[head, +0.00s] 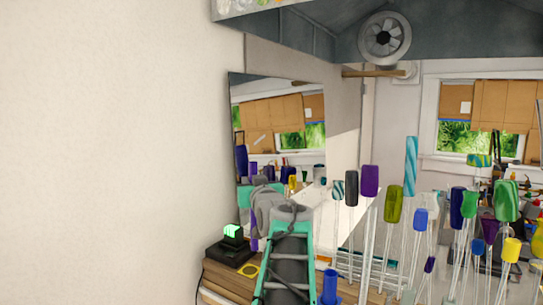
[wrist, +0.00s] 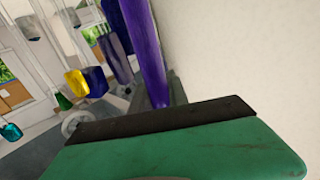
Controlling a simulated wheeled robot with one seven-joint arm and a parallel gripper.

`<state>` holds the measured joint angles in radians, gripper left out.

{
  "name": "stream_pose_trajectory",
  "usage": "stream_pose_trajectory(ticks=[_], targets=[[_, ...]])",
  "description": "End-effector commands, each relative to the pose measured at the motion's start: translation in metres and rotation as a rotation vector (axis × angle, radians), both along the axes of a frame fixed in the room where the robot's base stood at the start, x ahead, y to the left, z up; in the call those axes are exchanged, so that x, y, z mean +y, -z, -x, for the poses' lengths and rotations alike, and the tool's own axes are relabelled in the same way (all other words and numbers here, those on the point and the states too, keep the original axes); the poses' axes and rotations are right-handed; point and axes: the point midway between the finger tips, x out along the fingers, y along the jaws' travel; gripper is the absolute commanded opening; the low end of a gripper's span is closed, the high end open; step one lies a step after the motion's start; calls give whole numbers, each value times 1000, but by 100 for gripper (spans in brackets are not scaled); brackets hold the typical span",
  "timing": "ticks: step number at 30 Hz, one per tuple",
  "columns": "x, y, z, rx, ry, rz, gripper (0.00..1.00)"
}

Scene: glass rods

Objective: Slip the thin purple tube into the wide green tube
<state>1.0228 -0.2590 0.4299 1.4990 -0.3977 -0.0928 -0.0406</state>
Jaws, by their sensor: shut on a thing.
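In the wrist view my gripper (wrist: 162,118) shows as a green jaw with a dark pad. It is shut on the thin purple tube (wrist: 147,50), which runs up from the pad to the top edge; its far end is out of frame. A wide bright green tube (head: 507,200) stands on a clear rod at the right, well apart from my arm. An olive-green tube (head: 393,203) stands nearer the middle. I cannot tell for certain which is the task's green tube.
Several coloured tubes on thin clear rods crowd the right side, including a purple one (head: 370,181) and a tall teal one (head: 410,165). A mirror (head: 262,95) stands behind my arm, close to a plain wall (head: 110,130). A black device (head: 229,251) sits left.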

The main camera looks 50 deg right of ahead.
Motion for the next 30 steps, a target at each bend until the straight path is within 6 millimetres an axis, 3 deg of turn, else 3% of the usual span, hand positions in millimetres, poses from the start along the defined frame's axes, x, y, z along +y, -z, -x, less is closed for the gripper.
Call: stream_pose_trajectory(ticks=[1,3,8,14,30], targets=[[-14,-22,15,-1,25,2,0],[-26,-38,30,-1,47,1,0],[-36,-50,45,-1,67,-2,0],[-36,-40,45,0,67,-3,0],[-35,9,44,0,66,-3,0]])
